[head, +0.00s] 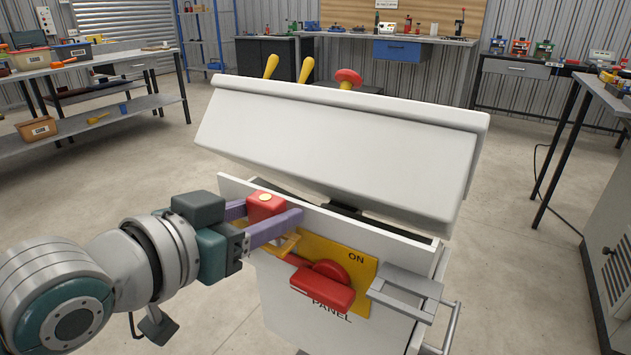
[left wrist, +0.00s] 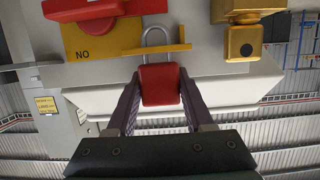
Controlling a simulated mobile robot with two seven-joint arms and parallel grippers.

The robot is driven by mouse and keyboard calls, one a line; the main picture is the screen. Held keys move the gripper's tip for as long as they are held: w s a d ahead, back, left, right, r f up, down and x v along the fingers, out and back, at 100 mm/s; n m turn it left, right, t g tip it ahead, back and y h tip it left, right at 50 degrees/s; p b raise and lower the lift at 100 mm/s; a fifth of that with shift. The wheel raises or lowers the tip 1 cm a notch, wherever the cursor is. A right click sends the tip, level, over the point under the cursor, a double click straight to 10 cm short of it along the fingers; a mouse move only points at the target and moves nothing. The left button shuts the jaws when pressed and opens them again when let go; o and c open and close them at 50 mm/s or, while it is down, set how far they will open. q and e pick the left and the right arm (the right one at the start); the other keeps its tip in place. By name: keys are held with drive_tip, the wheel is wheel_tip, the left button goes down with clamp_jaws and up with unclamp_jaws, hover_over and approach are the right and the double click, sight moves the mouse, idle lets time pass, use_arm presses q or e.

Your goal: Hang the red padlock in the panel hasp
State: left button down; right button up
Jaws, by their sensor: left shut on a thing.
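The red padlock (head: 266,207) is between the purple fingers of my left gripper (head: 270,220), which is shut on its body. In the left wrist view, the padlock body (left wrist: 160,84) sits between the fingers, and its silver shackle (left wrist: 157,36) points away from the gripper. The yellow hasp (head: 287,246) is on the white panel's front, just below the padlock in the head view. In the left wrist view, the shackle overlaps the hasp (left wrist: 130,51); I cannot tell whether it passes through. My right gripper is not in view.
A red rotary switch (head: 325,285) on a yellow plate (head: 358,263) is right of the hasp. A grey bracket (head: 405,292) juts from the panel's right. The tilted white lid (head: 340,150) is above. A yellow block (left wrist: 242,43) is beside the hasp in the left wrist view.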

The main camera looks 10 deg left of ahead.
use_arm(q)
drive_tip(key=shift+f+b, duration=0.3)
drive_tip(key=shift+f, duration=0.2)
drive_tip(key=shift+c, duration=1)
unclamp_jaws()
drive_tip(key=p+v, duration=0.2)
drive_tip(key=v, duration=0.8)
drive_tip(key=shift+r+p, duration=0.15)
drive_tip(key=shift+p, duration=0.2)
drive_tip(key=s+a+r+n+g+y+p, duration=0.1)
drive_tip(key=s+r+g+y+p, duration=0.1)
drive_tip(key=s+r+g+p, duration=0.55)
drive_tip(key=s+a+r+n+g+y+p, duration=0.1)
drive_tip(key=s+r+g+y+p, duration=0.3)
drive_tip(key=s+p, duration=0.6)
wheel_tip(320, 180, up, 36)
drive_tip(key=t+h+p, duration=0.1)
drive_tip(key=p, duration=3.4)
drive_tip(key=shift+w+p, duration=0.25)
drive_tip(key=shift+p, duration=0.05)
